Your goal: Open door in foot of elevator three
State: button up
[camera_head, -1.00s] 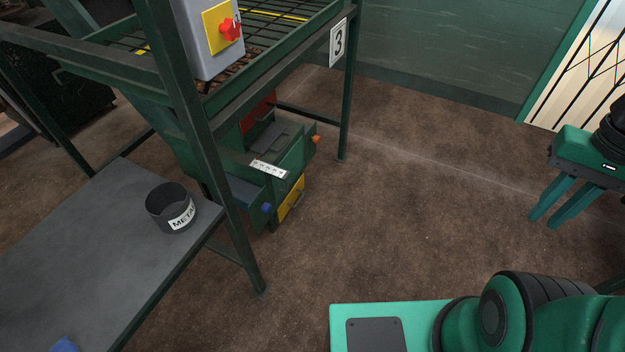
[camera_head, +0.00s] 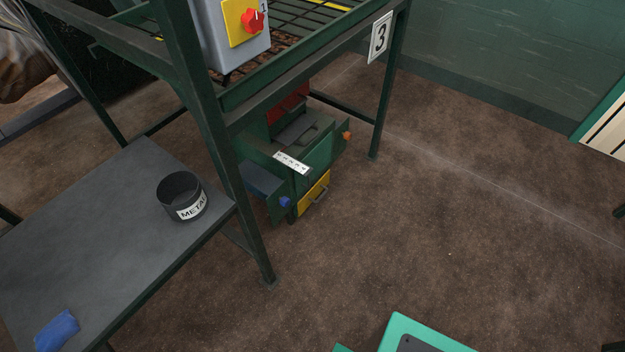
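The foot of elevator three is a green metal box (camera_head: 318,152) low under the green frame, beneath the number 3 sign (camera_head: 379,38). A yellow door (camera_head: 313,194) with a grey handle is on its lower front and looks closed. A red panel (camera_head: 288,102) shows at its upper back. A blue knob (camera_head: 285,202) sits on a green flap at the lower left, and an orange knob (camera_head: 347,135) at the right. A white label strip (camera_head: 291,163) lies across the top. A frame post hides part of the left side. My gripper is not in view.
A grey table (camera_head: 95,235) at left holds a dark METAL-labelled can (camera_head: 182,196) and a blue cloth-like item (camera_head: 57,330). A green post (camera_head: 222,150) stands between table and box. A grey switch box (camera_head: 235,40) is above. Brown floor (camera_head: 460,210) at right is clear.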

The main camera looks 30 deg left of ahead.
aim_at(319, 158)
jog(key=u, duration=0.05)
jog(key=k, duration=1.35)
jog(key=u, duration=0.95)
jog(key=i, duration=1)
jog(key=z, duration=0.05)
